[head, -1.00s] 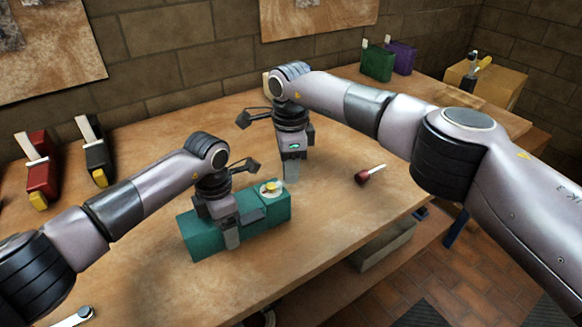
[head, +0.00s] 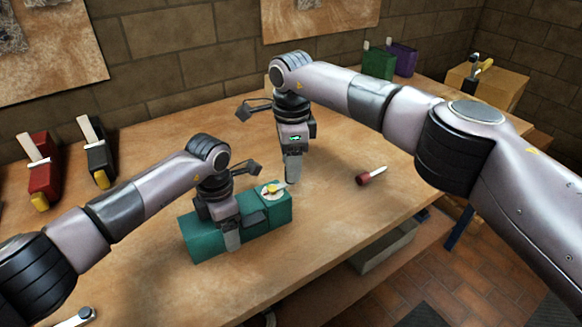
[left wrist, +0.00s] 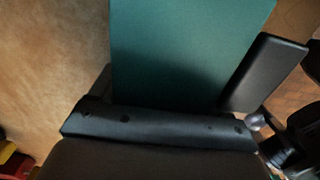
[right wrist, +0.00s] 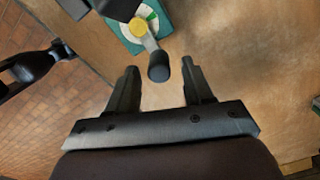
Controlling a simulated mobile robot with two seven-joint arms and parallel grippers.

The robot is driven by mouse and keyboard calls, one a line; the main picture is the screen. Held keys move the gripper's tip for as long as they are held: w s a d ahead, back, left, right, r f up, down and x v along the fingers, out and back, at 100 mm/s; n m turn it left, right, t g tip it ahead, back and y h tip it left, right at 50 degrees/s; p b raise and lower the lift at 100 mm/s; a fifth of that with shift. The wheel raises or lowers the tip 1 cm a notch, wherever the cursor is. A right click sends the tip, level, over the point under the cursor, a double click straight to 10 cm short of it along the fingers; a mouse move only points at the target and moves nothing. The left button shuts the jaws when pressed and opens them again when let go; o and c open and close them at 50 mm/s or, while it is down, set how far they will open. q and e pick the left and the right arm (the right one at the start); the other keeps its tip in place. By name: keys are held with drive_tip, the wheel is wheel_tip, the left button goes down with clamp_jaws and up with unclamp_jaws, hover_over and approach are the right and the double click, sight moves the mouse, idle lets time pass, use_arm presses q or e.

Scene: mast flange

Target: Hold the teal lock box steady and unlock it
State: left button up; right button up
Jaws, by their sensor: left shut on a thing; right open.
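The teal lock box (head: 205,243) lies on the workbench. A round pale dial with a yellow hub (head: 271,189) is on top of its right end. In the right wrist view, a grey lever with a dark rounded end (right wrist: 158,66) reaches out from the yellow hub (right wrist: 138,28). My left gripper (head: 232,240) is shut on the box near its middle; the box's teal face (left wrist: 180,55) fills much of the left wrist view. My right gripper (head: 292,180) is open beside the dial end. Its fingers (right wrist: 160,75) stand apart, with the lever's end appearing between them, not visibly gripped.
A red-handled tool (head: 370,176) lies on the bench (head: 340,215) to the right. Red (head: 43,178) and black (head: 97,163) holders stand at left, green (head: 378,63) and purple (head: 403,57) ones at the back. A cardboard box (head: 487,84) is far right.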

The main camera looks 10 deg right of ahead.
wheel_tip(320, 180, up, 10)
idle(0.3)
use_arm(q)
drive_tip(key=o, duration=1.3)
drive_tip(key=shift+r, duration=0.15)
